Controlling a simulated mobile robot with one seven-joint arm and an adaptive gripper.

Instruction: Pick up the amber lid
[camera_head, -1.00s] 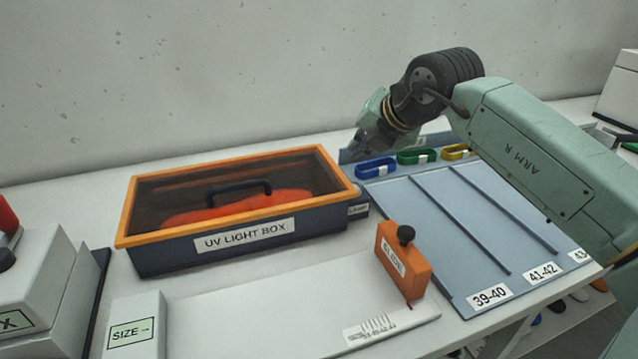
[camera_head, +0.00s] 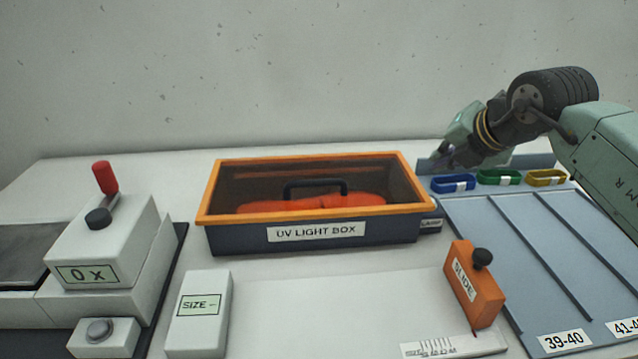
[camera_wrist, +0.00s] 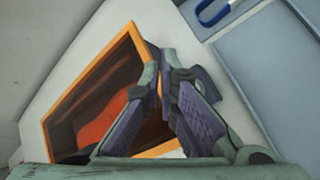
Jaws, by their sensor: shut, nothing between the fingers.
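The amber lid (camera_head: 310,217) is an orange frame with a dark see-through panel and a black arched handle (camera_head: 316,186). It sits on the dark UV light box (camera_head: 240,240) in the middle of the head view. Orange-red shapes show through the panel. My gripper (camera_head: 450,157) is above the back right of the box, near the blue ring, apart from the lid. In the wrist view my gripper (camera_wrist: 164,70) is shut and empty, with the lid's orange frame (camera_wrist: 86,75) behind and left of the fingers. The handle is not clearly visible there.
Blue (camera_head: 453,184), green (camera_head: 498,178) and yellow (camera_head: 546,177) rings lie at the back of the blue-grey sorting board (camera_head: 500,240). An orange slide block (camera_head: 473,285) stands front right of the box. A grey counter unit (camera_head: 100,240) stands left. The wall rises behind.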

